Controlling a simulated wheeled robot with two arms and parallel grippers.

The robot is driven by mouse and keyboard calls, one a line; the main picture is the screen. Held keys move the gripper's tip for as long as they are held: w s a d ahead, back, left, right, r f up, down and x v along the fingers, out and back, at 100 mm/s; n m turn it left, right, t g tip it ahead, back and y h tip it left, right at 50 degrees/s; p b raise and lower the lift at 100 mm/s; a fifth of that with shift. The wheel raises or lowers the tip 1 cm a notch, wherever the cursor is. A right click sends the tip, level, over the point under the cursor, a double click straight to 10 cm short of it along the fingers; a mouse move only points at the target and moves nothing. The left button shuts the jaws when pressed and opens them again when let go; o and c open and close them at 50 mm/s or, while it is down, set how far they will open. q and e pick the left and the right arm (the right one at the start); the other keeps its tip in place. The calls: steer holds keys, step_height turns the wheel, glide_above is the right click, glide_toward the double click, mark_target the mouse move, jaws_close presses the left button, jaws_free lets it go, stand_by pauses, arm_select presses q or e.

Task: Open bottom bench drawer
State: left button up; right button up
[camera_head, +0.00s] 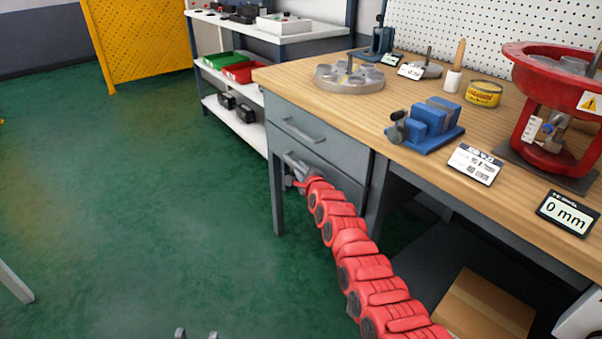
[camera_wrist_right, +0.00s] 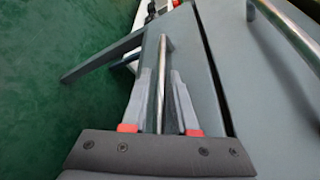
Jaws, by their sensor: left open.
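The bottom bench drawer (camera_head: 340,186) is a grey front under the top drawer; it looks closed or nearly so. Its metal bar handle (camera_head: 291,160) is partly hidden by my right gripper (camera_head: 296,181) in the head view. In the right wrist view, the handle (camera_wrist_right: 161,80) runs between the two fingers of my right gripper (camera_wrist_right: 160,95). A gap shows on both sides of the bar, so the fingers are open around it. My left gripper (camera_head: 197,334) is open and empty at the bottom edge of the head view, with only its fingertips showing.
The top drawer (camera_head: 318,118) is closed, with its own handle (camera_head: 303,131) above. The wooden benchtop (camera_head: 330,103) carries a blue vise (camera_head: 428,127) and a red valve body (camera_head: 555,100). A cardboard box (camera_head: 485,308) lies under the bench. The green floor left of the drawers is clear.

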steer(key=shift+w, duration=0.15)
jaws_close()
stand_by(1.5)
